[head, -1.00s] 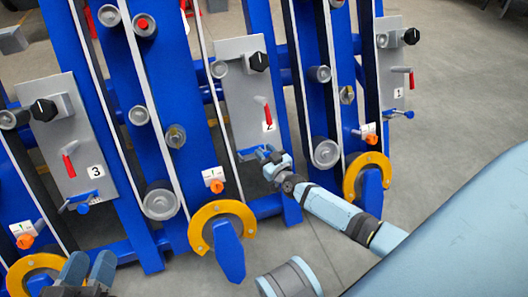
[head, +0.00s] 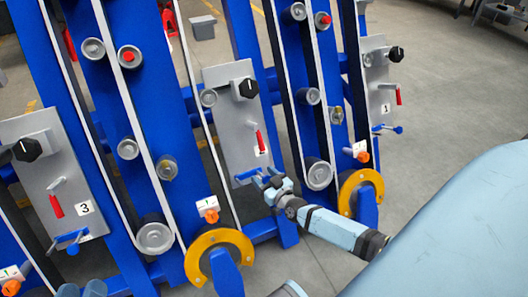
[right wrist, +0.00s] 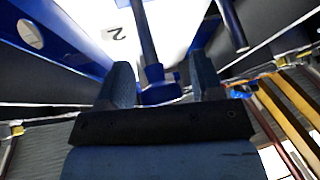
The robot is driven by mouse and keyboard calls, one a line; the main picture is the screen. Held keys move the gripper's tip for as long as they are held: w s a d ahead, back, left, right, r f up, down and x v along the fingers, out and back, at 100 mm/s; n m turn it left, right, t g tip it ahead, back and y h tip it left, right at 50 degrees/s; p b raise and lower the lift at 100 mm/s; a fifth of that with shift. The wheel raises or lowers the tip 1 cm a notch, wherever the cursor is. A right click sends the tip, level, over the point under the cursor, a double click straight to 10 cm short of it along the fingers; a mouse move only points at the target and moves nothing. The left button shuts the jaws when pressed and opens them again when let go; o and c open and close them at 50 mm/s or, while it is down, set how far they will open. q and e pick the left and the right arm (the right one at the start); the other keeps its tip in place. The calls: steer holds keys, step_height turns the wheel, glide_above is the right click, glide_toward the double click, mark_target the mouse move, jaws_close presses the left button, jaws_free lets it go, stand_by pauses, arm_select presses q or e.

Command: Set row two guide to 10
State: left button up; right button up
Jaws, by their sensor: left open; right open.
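The row two plate (head: 225,120) is grey and carries a "2" label (head: 264,152), a black knob (head: 249,88), a red-handled lever (head: 260,142) and a blue handle (head: 247,174) at its lower edge. My right gripper (head: 266,181) is open beside that handle. In the right wrist view the blue handle (right wrist: 158,88) stands between the open fingers (right wrist: 160,85); I cannot tell whether they touch it. An orange knob (head: 211,216) sits under a small white marker left of the plate. No number 10 is readable. My left gripper (head: 82,290) shows only its tips at the bottom edge.
The row three plate (head: 45,170) stands at left and the row one plate (head: 378,85) at right, with similar controls. Blue frame beams, rollers and yellow guards (head: 218,240) surround the row two plate. Grey floor (head: 455,105) is open at right.

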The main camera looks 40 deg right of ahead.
arm_select(q)
steer(key=shift+r, duration=0.1)
arm_select(e)
steer(key=shift+s, duration=0.1)
arm_select(q)
step_height(320, 180, up, 6)
steer(key=t+p, duration=0.2)
steer(key=p, duration=0.2)
steer(key=shift+a+r+t, duration=0.15)
steer(key=shift+a+t, duration=0.15)
steer(key=shift+t, duration=0.1)
arm_select(e)
steer(key=s, duration=1.3)
steer(key=shift+s, duration=0.35)
steer(key=shift+a, duration=0.1)
